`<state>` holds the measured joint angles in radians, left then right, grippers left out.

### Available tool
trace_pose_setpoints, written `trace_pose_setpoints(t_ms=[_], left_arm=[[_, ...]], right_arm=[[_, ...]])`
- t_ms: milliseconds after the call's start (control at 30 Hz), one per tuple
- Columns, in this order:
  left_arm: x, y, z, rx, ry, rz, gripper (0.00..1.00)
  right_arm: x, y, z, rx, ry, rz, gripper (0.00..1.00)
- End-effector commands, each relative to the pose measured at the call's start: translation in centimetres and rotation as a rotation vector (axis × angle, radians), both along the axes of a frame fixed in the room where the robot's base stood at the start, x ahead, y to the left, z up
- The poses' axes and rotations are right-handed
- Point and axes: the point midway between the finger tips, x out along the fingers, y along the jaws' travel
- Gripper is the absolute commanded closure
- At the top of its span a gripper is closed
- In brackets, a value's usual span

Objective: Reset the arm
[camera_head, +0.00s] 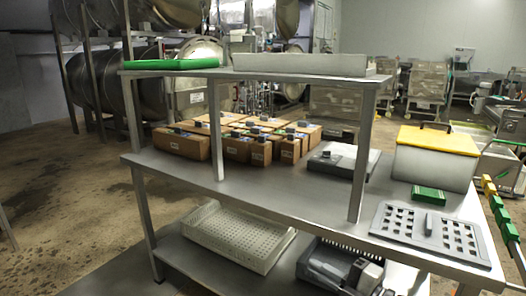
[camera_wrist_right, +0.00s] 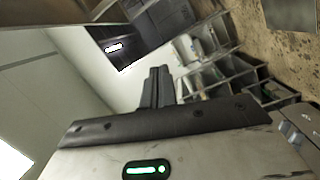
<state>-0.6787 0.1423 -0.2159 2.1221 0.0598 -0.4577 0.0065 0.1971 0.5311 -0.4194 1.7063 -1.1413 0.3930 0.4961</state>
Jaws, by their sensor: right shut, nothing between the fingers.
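My right gripper (camera_wrist_right: 159,88) shows in the right wrist view. Its two dark fingers are together, with nothing between them. The fingers point up in that tilted picture, and no object touches them. I cannot make out either gripper clearly in the head view, and my left gripper is not in view. The steel workbench (camera_head: 340,207) stands in front of me in the head view, with brown boxes (camera_head: 181,144) grouped on its left half.
An upper shelf carries a green tray (camera_head: 171,64) and a grey tray (camera_head: 300,65). A yellow-lidded box (camera_head: 432,160), a small green box (camera_head: 428,194) and a perforated plate (camera_head: 430,227) lie on the right. A white crate (camera_head: 238,237) sits below. Open floor (camera_head: 60,215) lies left.

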Motion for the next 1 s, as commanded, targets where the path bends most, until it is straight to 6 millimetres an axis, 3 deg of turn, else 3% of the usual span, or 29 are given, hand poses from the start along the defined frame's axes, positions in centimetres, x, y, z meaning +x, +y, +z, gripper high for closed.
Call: trace_pose_setpoints(t_ms=[100,200,333,500,667,1000], left_arm=[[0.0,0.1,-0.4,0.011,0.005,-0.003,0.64],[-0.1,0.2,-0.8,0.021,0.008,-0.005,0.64],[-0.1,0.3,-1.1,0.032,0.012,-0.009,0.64],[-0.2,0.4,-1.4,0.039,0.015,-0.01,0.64],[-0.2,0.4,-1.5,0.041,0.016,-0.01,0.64],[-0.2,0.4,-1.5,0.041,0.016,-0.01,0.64]], right_arm=[[-3.8,-0.5,-3.2,0.34,0.213,-0.215,1.0],[-7.4,-2.2,-7.7,0.55,0.461,-0.433,1.0],[-13.4,-3.3,-13.6,0.706,0.797,-0.659,1.0],[-19.4,-3.1,-17.6,0.784,1.081,-0.792,1.0],[-21.4,-2.7,-18.6,0.802,1.175,-0.824,1.0],[-21.5,-2.7,-18.7,0.802,1.177,-0.823,1.0]])
